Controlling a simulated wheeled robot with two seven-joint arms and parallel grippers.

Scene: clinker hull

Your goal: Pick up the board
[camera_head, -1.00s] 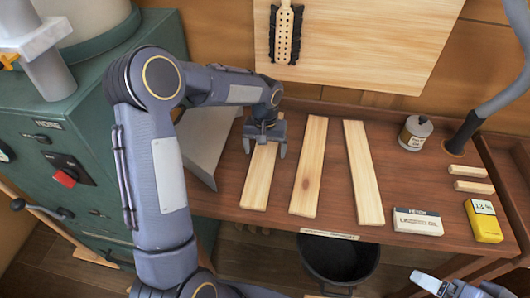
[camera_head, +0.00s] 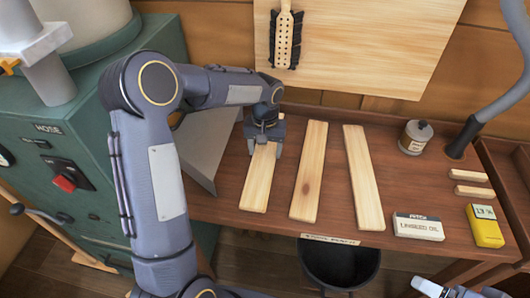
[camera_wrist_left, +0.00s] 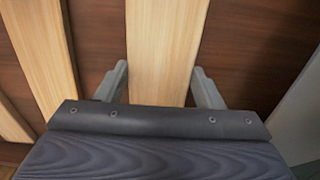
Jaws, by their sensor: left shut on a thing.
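Three pale wooden boards lie side by side on the brown bench: a left board (camera_head: 261,180), a middle board (camera_head: 309,175) with a dark knot, and a right board (camera_head: 363,180). My left gripper (camera_head: 264,154) comes down over the far part of the left board, one finger on each side of it. In the left wrist view the same board (camera_wrist_left: 165,45) runs between the fingers of the gripper (camera_wrist_left: 160,84), which is shut on it. The board appears to lie flat on the bench. A piece of my right arm shows at the bottom right; its jaws cannot be made out.
A grey angled metal sheet (camera_head: 207,145) stands close left of the held board. A linseed oil box (camera_head: 418,227), a yellow box (camera_head: 485,226), a small can (camera_head: 415,137) and two short sticks (camera_head: 474,183) sit to the right. A black bucket (camera_head: 338,263) is below the front edge.

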